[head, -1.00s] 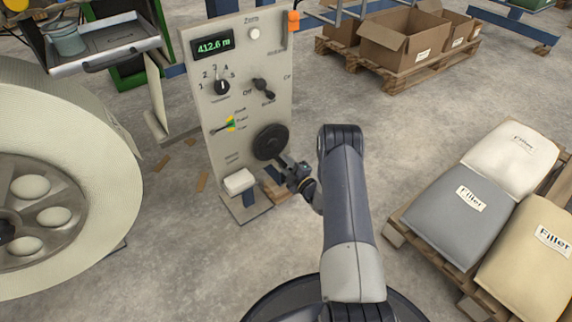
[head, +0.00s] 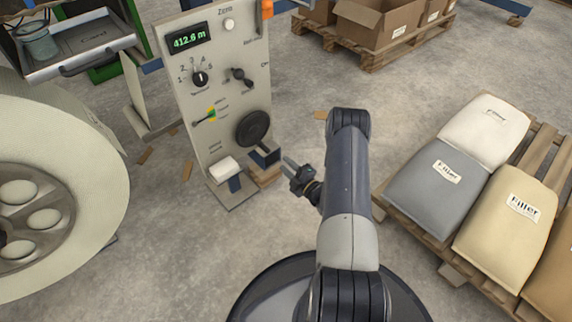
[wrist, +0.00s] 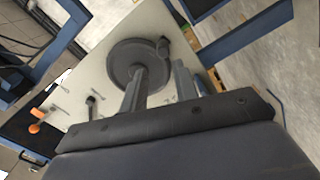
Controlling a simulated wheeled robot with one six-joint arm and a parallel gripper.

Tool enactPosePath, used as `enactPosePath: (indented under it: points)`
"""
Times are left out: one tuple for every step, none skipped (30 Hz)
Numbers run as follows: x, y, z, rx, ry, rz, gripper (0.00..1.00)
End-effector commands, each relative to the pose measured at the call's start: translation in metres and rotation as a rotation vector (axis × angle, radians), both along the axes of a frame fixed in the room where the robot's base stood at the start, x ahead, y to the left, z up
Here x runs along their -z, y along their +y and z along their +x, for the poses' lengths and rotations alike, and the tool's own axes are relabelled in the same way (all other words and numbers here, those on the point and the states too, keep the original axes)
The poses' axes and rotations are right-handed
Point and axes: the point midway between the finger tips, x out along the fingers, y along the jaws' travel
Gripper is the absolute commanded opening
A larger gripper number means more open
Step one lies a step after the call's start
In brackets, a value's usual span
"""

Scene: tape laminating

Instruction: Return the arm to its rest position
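My gripper (head: 288,165) hangs at the end of my dark arm, low and to the right of the grey control panel (head: 226,75). It is apart from the panel's black handwheel (head: 253,129). In the wrist view, two grey fingers (wrist: 159,88) stand apart with a gap between them, and nothing shows held. The handwheel (wrist: 122,62) with its small grip lies beyond the fingers there. My arm is bent, with its elbow raised in the middle of the head view.
A large pale roll (head: 60,185) stands at left. Filler sacks (head: 440,190) lie on a pallet at right. Open cardboard boxes (head: 375,25) sit on a pallet behind. The panel display (head: 188,41) reads 412.6 m.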

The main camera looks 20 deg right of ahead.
Motion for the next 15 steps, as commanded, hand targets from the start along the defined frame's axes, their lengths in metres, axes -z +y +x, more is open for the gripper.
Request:
enactPosePath:
  points:
    - [0.0,0.0,0.0,0.0,0.0,0.0,0.29]
    - [0.0,0.0,0.0,0.0,0.0,0.0,0.29]
    - [0.0,0.0,0.001,-0.001,0.0,0.0,0.29]
    - [0.0,0.001,0.002,-0.001,-0.001,-0.001,0.29]
    - [0.001,0.001,0.003,-0.001,0.0,-0.001,0.29]
    - [0.001,0.002,0.006,-0.002,0.0,-0.002,0.29]
    - [0.001,0.003,0.009,-0.003,-0.001,-0.003,0.29]
    - [0.001,0.005,0.012,-0.003,-0.001,-0.003,0.29]
    - [0.002,0.007,0.017,-0.004,-0.001,-0.002,0.29]
    - [0.002,0.009,0.022,-0.006,-0.002,-0.002,0.29]
    - [0.002,0.01,0.027,-0.006,-0.002,-0.003,0.29]
    - [0.003,0.013,0.034,-0.007,-0.003,-0.003,0.29]
    - [0.003,0.015,0.039,-0.007,-0.002,-0.002,0.29]
    - [0.003,0.017,0.045,-0.008,-0.003,-0.002,0.29]
    - [0.003,0.02,0.052,-0.009,-0.003,-0.003,0.29]
